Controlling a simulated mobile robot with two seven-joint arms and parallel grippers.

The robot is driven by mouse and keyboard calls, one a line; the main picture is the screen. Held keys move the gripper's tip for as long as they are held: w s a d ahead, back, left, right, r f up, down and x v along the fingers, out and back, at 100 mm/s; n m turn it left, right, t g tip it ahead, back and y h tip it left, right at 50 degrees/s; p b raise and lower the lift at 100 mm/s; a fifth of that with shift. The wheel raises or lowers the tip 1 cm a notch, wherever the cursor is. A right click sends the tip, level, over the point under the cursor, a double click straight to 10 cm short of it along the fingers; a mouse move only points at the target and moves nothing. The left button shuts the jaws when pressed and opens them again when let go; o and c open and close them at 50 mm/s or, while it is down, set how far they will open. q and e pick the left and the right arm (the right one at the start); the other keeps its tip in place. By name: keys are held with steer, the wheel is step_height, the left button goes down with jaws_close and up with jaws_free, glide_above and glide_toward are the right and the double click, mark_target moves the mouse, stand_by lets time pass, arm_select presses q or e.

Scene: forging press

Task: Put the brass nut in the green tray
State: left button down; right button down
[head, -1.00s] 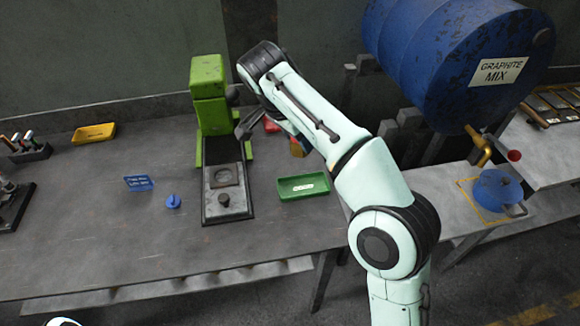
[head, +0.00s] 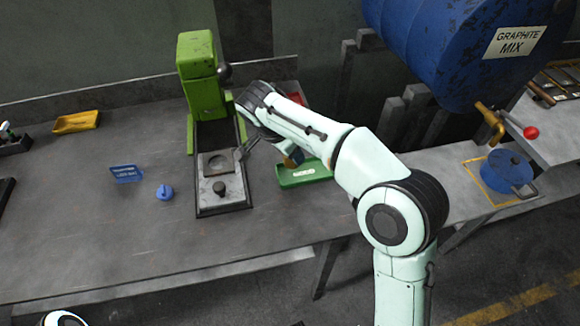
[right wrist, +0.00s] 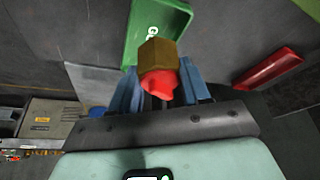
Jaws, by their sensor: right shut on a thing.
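The brass nut (right wrist: 160,54) is a hexagonal brass piece with a red part below it, seen in the right wrist view. My right gripper (right wrist: 160,86) is shut on it, with blue fingers on both sides of the red part. In the head view the right gripper (head: 293,158) is at the far edge of the green tray (head: 320,172), partly hidden by my arm. In the right wrist view the green tray (right wrist: 176,16) lies behind the nut and looks empty where visible. The nut's height above it is unclear. My left gripper is out of view.
A green press (head: 203,85) stands left of the tray. A red tray (right wrist: 270,68) lies beyond the green one. A blue drum (head: 450,50) hangs at right. The bench's front left is clear.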

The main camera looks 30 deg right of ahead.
mark_target(290, 164)
steer(key=shift+f+b, duration=0.4)
steer(key=shift+f, duration=2.2)
steer(key=shift+f, duration=0.1)
steer(key=c, duration=0.5)
jaws_free()
steer(key=shift+f, duration=0.1)
steer(key=shift+r, duration=0.25)
steer(key=p+v, duration=0.2)
steer(key=v, duration=1)
steer(key=shift+f, duration=0.1)
